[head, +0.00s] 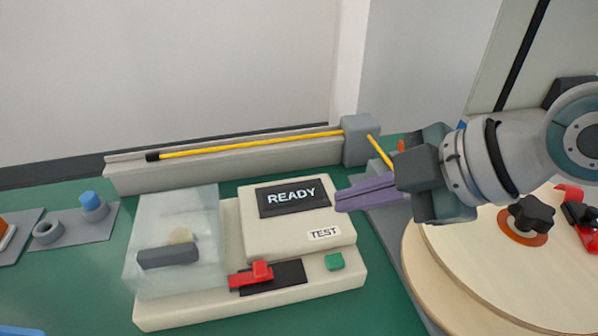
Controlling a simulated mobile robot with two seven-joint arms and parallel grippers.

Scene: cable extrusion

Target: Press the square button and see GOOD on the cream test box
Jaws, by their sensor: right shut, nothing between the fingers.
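The cream test box (262,240) sits on the green table in the head view. Its dark screen (293,196) reads READY, and a TEST label (324,233) is on its front right. A red clamp or lever (251,274) lies by a black pad (287,276) left of the button. My right gripper (342,200) is shut and empty, its purple fingers pointing left beside the box's right edge, up and to the right of the button. My left gripper is not in view.
A clear cover (176,240) stands on the base's left. A yellow cable (245,143) lies along a trough behind and passes a grey block (357,140). A round wooden table (470,285) with a black knob (531,213) is at right. Grey fixtures (72,234) stand at left.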

